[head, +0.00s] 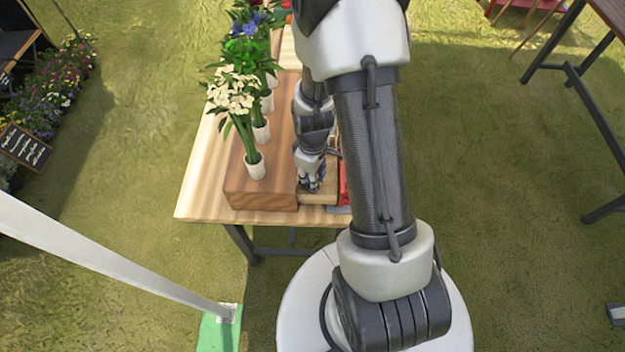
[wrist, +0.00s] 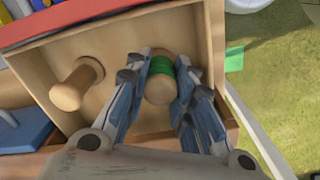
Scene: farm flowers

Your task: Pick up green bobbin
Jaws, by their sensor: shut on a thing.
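The green bobbin (wrist: 182,76) is a wooden spool with green thread around it. In the wrist view it stands in a shallow wooden tray or drawer (wrist: 207,25), near the right wall. My gripper (wrist: 164,72) is shut on the bobbin, with one finger on each side of it. In the head view my gripper (head: 311,178) is down at the small wooden tray, and the bobbin cannot be made out there. Whether the bobbin touches the tray floor cannot be told.
A bare wooden spool (wrist: 76,88) lies left of the bobbin in the same tray. A blue object (wrist: 22,128) is at the left. On the table (head: 205,190), a wooden block (head: 240,195) bears white vases (head: 255,166) of flowers, close left of my arm.

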